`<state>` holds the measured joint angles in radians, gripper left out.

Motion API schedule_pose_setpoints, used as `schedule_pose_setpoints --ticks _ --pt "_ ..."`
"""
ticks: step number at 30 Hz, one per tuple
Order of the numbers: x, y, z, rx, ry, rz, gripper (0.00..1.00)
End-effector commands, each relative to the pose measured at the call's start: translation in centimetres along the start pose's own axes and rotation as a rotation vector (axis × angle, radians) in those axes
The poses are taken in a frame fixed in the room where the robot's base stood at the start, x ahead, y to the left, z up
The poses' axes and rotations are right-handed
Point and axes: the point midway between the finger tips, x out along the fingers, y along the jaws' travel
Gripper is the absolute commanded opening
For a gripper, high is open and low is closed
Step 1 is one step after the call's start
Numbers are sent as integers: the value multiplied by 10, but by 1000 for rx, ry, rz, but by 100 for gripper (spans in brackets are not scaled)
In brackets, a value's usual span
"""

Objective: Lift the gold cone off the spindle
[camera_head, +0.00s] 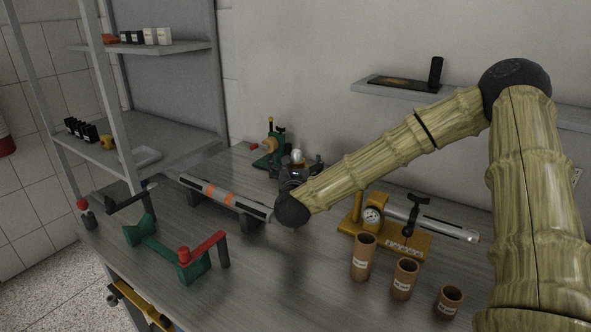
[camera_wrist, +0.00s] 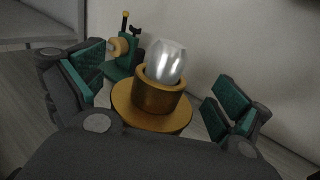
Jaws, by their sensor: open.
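The gold cone (camera_wrist: 157,98) shows in the wrist view as a gold collar above a wide round flange. In the head view the silver tip (camera_head: 297,156) shows just above my gripper, and the gold part is mostly hidden there. My gripper (camera_wrist: 160,88) is open, with one teal-padded finger on the left of the cone and one on the right. Gaps show between both fingers and the collar. In the head view my gripper (camera_head: 300,168) is at the back middle of the table.
A green device (camera_head: 270,148) stands close behind and left of the cone. A grey roller with orange marks (camera_head: 222,196) lies left of my wrist. A yellow gauge stand (camera_head: 385,238) and brown cups (camera_head: 363,257) are at the right. The front middle of the table (camera_head: 290,285) is clear.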

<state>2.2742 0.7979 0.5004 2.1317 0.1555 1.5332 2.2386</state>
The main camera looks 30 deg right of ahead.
Motion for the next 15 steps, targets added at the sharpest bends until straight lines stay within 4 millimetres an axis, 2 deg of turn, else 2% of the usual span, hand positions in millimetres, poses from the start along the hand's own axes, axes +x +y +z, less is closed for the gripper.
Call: schedule_pose_setpoints --ticks 2,9,15 --pt "0 0 0 0 0 0 96" --pt "0 0 0 0 0 0 53" --pt "0 0 2 0 -1 -1 53"
